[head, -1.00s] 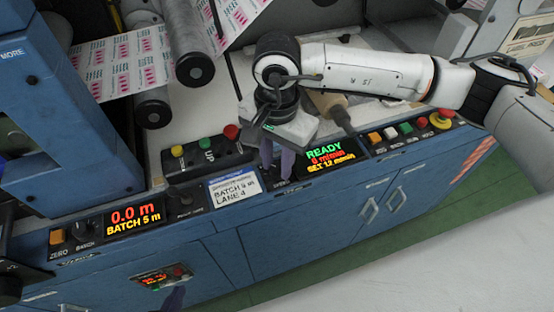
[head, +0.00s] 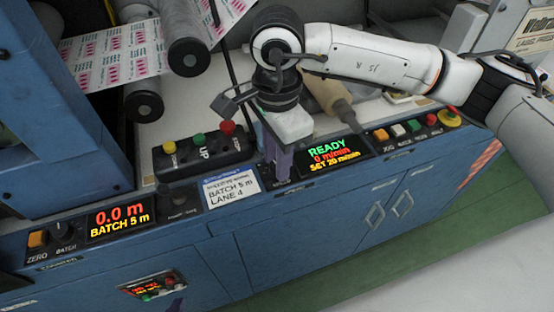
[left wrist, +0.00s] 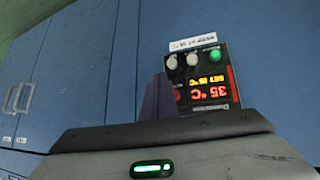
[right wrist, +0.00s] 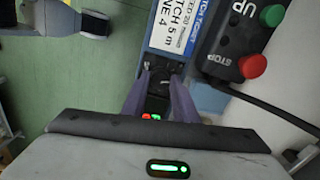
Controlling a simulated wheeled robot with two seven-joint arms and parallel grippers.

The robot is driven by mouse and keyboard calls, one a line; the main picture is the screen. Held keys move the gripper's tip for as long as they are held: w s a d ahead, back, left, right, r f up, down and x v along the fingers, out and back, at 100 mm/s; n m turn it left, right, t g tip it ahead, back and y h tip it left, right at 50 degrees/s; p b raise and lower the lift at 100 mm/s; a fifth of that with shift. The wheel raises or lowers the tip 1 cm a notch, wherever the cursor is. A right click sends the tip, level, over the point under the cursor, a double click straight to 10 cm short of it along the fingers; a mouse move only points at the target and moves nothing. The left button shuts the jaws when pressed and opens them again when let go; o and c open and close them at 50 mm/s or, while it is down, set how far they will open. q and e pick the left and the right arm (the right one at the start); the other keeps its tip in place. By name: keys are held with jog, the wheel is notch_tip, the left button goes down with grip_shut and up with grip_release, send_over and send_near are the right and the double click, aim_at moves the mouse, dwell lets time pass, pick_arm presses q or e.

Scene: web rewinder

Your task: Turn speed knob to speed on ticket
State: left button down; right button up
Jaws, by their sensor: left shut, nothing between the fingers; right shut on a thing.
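The job ticket (head: 232,188) on the blue console's front panel reads BATCH 5 m, LANE 4; its small upper line is hard to read here. In the right wrist view the ticket (right wrist: 178,30) shows part of a line ending "ED 20 m/min". The speed display (head: 328,152) reads READY, 0 m/min, SET 20 m/min. My right gripper (head: 278,175) points down between ticket and display, its purple fingers shut on the dark speed knob (right wrist: 165,75), mostly hidden by them. My left gripper (left wrist: 158,98) is shut and empty, low before the cabinet.
A counter display (head: 118,218) reads 0.0 m, BATCH 5 m, beside an orange ZERO button (head: 37,238). A pendant with yellow, green and red buttons (head: 203,150) lies behind the ticket. A temperature panel (left wrist: 208,80) faces my left gripper.

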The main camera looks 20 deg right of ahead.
dwell(0.3)
jog(key=o, duration=1.1)
jog(key=shift+c, duration=0.2)
jog(key=shift+r, duration=0.2)
notch_tip(320, 180, up, 10)
jog(key=shift+b, duration=0.3)
